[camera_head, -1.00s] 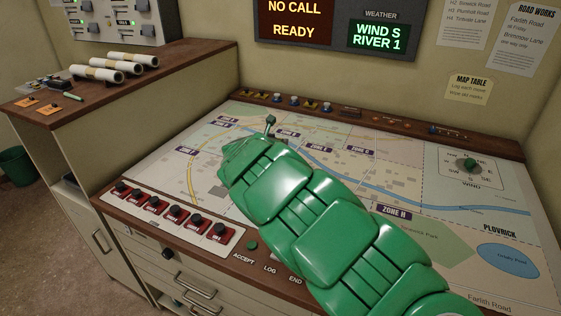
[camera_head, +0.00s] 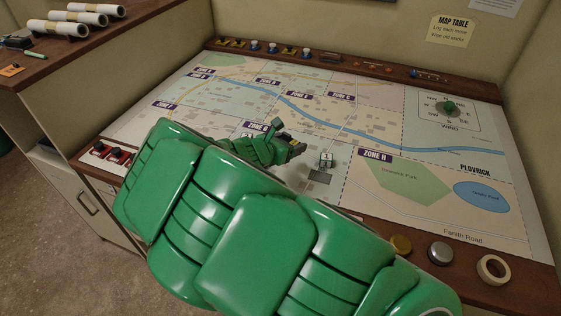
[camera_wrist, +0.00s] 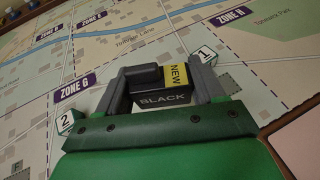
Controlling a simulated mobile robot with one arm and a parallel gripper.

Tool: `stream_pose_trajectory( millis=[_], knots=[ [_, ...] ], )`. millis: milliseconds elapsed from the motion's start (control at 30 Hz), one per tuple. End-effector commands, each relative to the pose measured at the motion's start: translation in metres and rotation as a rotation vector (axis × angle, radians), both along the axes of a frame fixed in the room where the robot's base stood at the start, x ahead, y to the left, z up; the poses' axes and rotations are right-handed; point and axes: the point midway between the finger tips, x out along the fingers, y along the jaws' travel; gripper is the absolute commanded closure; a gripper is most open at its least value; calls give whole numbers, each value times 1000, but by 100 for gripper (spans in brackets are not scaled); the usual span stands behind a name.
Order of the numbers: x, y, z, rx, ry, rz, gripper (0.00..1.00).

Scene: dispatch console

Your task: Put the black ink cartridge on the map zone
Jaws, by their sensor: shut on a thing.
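The black ink cartridge (camera_wrist: 165,97) has "BLACK" on its side and a yellow "NEW" label. My gripper (camera_wrist: 163,88) is shut on it, one grey finger at each side. In the head view, my gripper (camera_head: 284,145) is low over the middle front of the map (camera_head: 225,90), by the Zone G label (camera_wrist: 75,87) and left of the Zone H label (camera_head: 377,154). I cannot tell whether the cartridge touches the map. My green arm hides the map's front left.
A small block marked 1 (camera_wrist: 206,55) is close beside the right finger; a block marked 2 (camera_wrist: 67,122) is at left. A gold knob (camera_head: 400,245), a silver knob (camera_head: 440,252) and a tape roll (camera_head: 492,268) are at the front right. The map's right side is clear.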

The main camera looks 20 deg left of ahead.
Motion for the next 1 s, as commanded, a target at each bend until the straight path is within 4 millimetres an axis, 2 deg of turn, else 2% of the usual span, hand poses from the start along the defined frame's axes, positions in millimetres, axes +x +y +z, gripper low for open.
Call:
stream_pose_trajectory(
  millis=[100,233,500,833,1000],
  knots=[
    [-11,-14,1,-1,0,-29,62],
    [-16,-21,-1,-1,1,-43,62],
    [-17,-23,-33,-5,2,-47,62],
    [-16,-23,-50,-2,0,-46,62],
    [-16,-23,-67,-3,1,-46,62]
  ],
)
